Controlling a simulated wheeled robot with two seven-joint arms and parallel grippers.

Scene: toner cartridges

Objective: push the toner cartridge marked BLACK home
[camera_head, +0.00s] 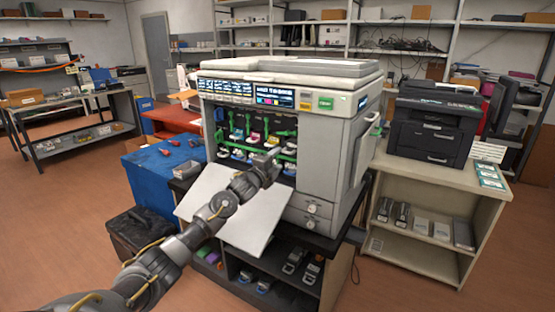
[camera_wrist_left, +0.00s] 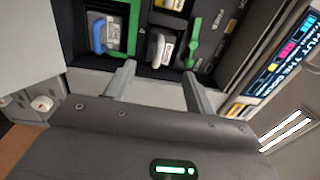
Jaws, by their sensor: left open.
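The copier (camera_head: 330,150) stands with its front open, showing a row of green levers and coloured toner cartridges (camera_head: 238,155). My left gripper (camera_head: 272,157) is at the right part of this bay. In the left wrist view its two fingers (camera_wrist_left: 157,73) are apart with nothing between them. Just beyond the fingertips is a cartridge end with a pale handle and a yellowish label (camera_wrist_left: 160,46). Left of it is a blue-handled cartridge (camera_wrist_left: 98,34) beside a green lever. Another green lever (camera_wrist_left: 193,38) is on the right. I cannot read which cartridge is marked BLACK. My right gripper is not in view.
A white open door panel (camera_head: 250,222) lies under my left forearm. A blue cabinet (camera_head: 150,172) with small red items stands left. A black printer (camera_head: 435,125) sits on a shelf unit at right. The copier's display panel (camera_wrist_left: 285,62) is close to the right finger.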

